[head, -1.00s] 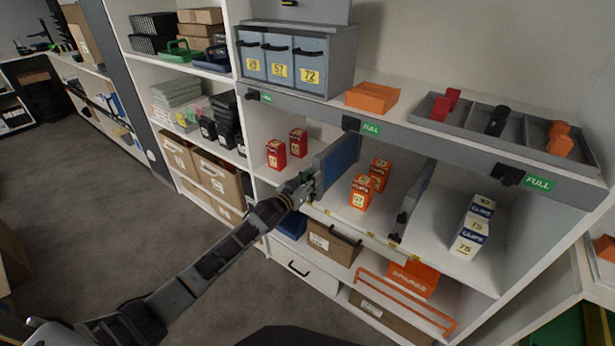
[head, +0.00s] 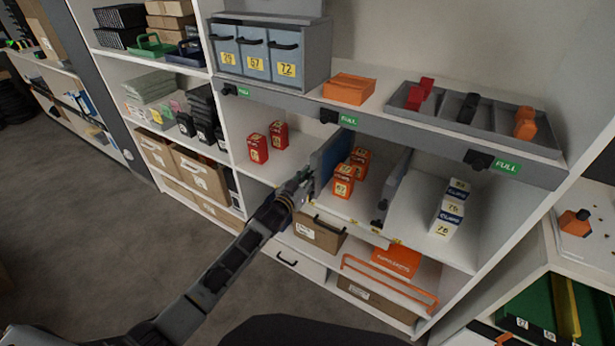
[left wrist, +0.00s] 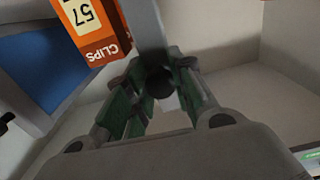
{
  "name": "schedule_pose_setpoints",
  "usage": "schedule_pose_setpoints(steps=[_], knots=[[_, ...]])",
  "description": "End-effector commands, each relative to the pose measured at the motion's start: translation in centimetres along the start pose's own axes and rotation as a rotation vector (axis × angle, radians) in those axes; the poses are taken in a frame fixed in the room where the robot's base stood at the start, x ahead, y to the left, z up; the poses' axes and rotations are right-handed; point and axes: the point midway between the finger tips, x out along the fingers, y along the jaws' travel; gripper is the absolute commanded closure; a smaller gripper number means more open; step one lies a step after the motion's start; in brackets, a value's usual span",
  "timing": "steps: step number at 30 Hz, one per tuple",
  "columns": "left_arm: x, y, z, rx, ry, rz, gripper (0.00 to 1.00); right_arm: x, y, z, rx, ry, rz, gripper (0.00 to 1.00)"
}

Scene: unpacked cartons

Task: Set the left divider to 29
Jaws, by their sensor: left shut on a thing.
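The left divider (head: 332,158), an upright blue-grey panel, stands on the middle shelf between the red cartons (head: 267,142) and the orange cartons (head: 347,180). My left gripper (head: 303,186) is at its front edge. In the left wrist view my gripper fingers (left wrist: 158,95) close around a dark round knob at the divider's end (left wrist: 147,25). An orange carton marked 57 CLIPS (left wrist: 95,25) shows close beside the divider there. The number at the divider's foot is not readable. My right gripper is not in view.
The right divider (head: 393,187) stands right of the orange cartons, with white-and-blue cartons (head: 450,208) beyond it. Numbered bins (head: 270,52), an orange box (head: 348,88) and a grey tray (head: 474,118) sit on the shelf above.

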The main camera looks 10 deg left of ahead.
Motion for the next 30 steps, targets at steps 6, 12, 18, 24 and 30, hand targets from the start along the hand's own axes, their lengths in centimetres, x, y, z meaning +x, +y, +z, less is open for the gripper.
schedule_pose_setpoints(steps=[6, 12, 18, 24, 30], knots=[[-0.1, 0.5, 0.3, -0.003, -0.003, 0.007, 0.57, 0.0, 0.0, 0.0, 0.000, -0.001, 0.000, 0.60], [0.0, 0.4, 0.2, -0.002, -0.002, 0.005, 0.53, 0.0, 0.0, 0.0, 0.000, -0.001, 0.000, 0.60], [-0.1, 0.3, 0.1, -0.002, -0.001, 0.004, 0.53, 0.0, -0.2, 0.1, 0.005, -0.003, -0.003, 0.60], [-0.6, 0.2, 0.1, -0.002, -0.001, 0.003, 0.53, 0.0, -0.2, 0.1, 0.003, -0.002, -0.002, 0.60], [-1.9, 0.2, 0.2, -0.002, -0.001, 0.004, 0.53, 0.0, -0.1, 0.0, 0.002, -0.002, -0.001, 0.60]])
